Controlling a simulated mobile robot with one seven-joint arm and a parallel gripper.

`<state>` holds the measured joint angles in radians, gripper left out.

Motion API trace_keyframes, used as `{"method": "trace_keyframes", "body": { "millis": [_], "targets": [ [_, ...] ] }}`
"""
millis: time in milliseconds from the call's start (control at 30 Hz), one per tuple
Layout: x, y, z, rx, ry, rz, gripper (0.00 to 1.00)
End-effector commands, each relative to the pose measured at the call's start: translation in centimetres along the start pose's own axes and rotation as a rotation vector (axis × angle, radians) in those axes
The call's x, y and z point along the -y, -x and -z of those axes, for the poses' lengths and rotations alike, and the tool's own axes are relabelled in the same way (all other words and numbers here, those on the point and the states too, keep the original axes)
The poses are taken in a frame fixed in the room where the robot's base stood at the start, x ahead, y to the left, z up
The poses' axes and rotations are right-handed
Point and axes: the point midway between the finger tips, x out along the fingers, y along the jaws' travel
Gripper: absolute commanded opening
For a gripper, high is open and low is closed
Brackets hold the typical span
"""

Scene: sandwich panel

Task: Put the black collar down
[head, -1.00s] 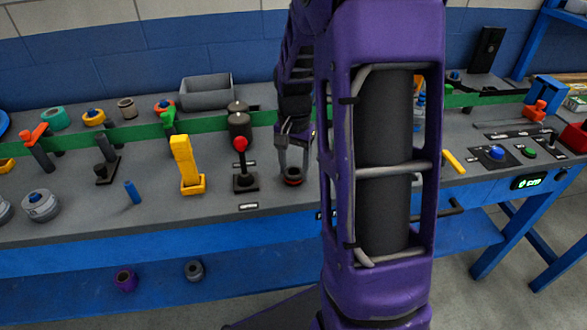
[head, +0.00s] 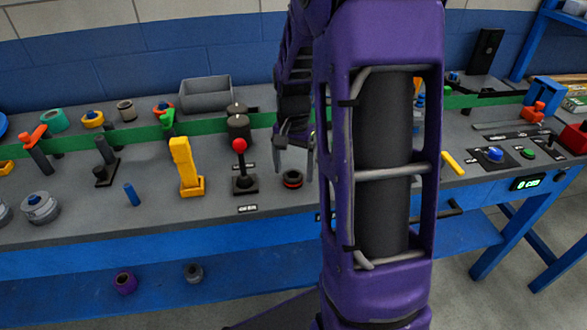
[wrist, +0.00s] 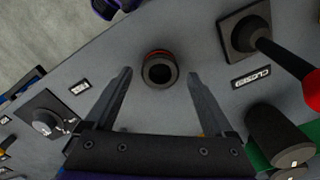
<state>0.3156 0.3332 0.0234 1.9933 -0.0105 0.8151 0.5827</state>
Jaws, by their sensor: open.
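The black collar (head: 292,180) is a short dark ring with a red band, resting on the grey bench top to the right of the red-knobbed lever. My gripper (head: 294,160) is open and empty, just above and behind the collar in the head view. Its two fingers (wrist: 157,76) are spread wide in the wrist view.
The red-knobbed lever (head: 240,165) and a yellow upright handle (head: 182,165) stand left of the collar. A dark knob on a plate (wrist: 43,121) is at the left in the wrist view. Bare bench surrounds the collar. The bench's front edge (head: 150,234) is close by.

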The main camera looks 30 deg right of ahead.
Motion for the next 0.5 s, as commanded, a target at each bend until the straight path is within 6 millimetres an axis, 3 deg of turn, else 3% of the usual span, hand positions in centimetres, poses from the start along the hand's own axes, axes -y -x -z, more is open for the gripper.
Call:
{"method": "trace_keyframes", "body": {
  "millis": [300, 500],
  "targets": [
    [0.1, 6.8, 0.1, -0.004, 0.0, 0.002, 0.88],
    [0.0, 10.1, 0.0, -0.002, 0.0, 0.001, 0.88]
  ]
}}
